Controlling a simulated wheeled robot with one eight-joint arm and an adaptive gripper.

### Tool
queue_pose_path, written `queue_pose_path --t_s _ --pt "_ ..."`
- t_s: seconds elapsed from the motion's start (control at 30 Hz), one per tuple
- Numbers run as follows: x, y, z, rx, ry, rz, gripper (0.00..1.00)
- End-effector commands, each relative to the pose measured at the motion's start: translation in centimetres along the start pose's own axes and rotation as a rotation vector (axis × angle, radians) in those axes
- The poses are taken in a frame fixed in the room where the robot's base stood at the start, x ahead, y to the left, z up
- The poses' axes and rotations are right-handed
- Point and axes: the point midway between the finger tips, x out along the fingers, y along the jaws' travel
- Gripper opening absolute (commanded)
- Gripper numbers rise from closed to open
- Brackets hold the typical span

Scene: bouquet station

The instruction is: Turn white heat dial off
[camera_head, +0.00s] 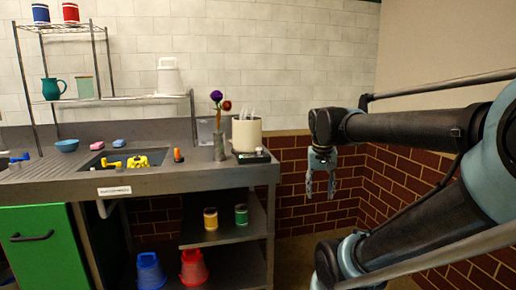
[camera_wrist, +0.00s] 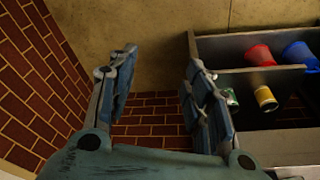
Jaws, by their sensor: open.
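A cream pot (camera_head: 246,134) stands on a low heater base (camera_head: 254,157) at the right end of the steel counter (camera_head: 150,181). The base has a dark front with a small green light and a small pale knob-like spot. The spot is too small to tell how the dial is set. My gripper (camera_head: 320,188) hangs right of the counter, apart from it, with its fingers pointing down. In the wrist view my gripper (camera_wrist: 160,80) is open, with nothing between the fingers. The dial does not show in the wrist view.
A glass vase (camera_head: 219,146) with flowers stands left of the pot. An orange-topped item (camera_head: 178,155) and a sink with a yellow object (camera_head: 138,161) are farther left. Shelves below hold cans and buckets (camera_head: 194,268). Brick wall (camera_head: 300,165) is behind my gripper; the space around it looks clear.

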Motion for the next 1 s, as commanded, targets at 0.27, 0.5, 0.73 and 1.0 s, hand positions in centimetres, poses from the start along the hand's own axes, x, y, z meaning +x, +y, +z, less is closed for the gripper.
queue_pose_path --t_s 0.27,0.5,0.73,1.0 --pt "-7.1 -5.6 -9.5 0.102 0.031 0.04 0.46" --pt "-12.0 -12.2 -16.6 0.196 0.073 0.065 0.46" --pt "-15.8 -19.9 -22.0 0.287 0.122 0.077 0.46" --pt "-18.2 -26.3 -25.2 0.361 0.166 0.076 0.46"
